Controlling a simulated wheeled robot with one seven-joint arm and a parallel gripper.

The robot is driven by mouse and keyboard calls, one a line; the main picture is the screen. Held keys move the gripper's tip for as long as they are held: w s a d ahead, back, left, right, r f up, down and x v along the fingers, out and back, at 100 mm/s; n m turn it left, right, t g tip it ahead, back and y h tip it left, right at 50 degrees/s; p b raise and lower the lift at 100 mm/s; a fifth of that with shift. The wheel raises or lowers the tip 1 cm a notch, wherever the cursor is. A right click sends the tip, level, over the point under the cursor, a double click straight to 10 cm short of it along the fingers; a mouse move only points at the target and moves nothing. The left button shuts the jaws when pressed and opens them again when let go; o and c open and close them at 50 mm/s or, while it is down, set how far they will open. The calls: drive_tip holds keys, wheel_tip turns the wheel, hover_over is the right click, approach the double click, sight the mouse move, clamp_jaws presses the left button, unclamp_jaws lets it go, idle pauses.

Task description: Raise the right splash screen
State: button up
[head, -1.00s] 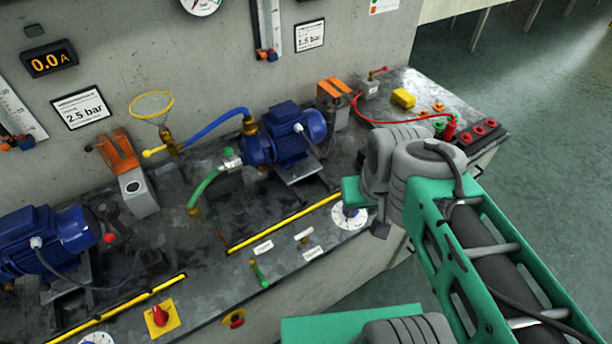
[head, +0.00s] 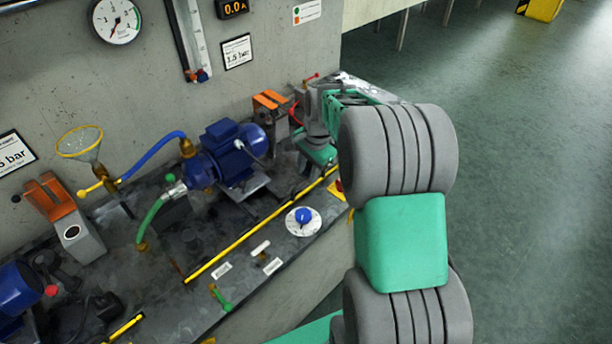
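The right splash screen shows as a long yellow bar (head: 235,245) with dark ends, lying low along the bench front before the right blue pump. A clear pane cannot be made out. The bar's far right end runs close to my arm's end. The green and grey end of my arm with my gripper (head: 318,156) is over the right part of the bench, near that end of the bar. The fingers cannot be made out, and I cannot tell whether they touch the bar. My own arm links hide part of the bench's right end.
The right blue pump (head: 232,150), with a blue hose (head: 150,143) and green hose (head: 150,217), stands behind the bar. A dial with a blue knob (head: 303,217) and a green-handled valve (head: 220,297) are in front. Open floor (head: 530,150) lies to the right.

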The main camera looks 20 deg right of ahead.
drive_tip(key=shift+w+a+f, duration=0.1)
drive_tip(key=shift+w+f, duration=0.05)
drive_tip(key=shift+f, duration=0.55)
drive_tip(key=shift+w+f, duration=0.15)
drive_tip(key=shift+f, duration=0.55)
drive_tip(key=shift+c, duration=0.5)
clamp_jaws()
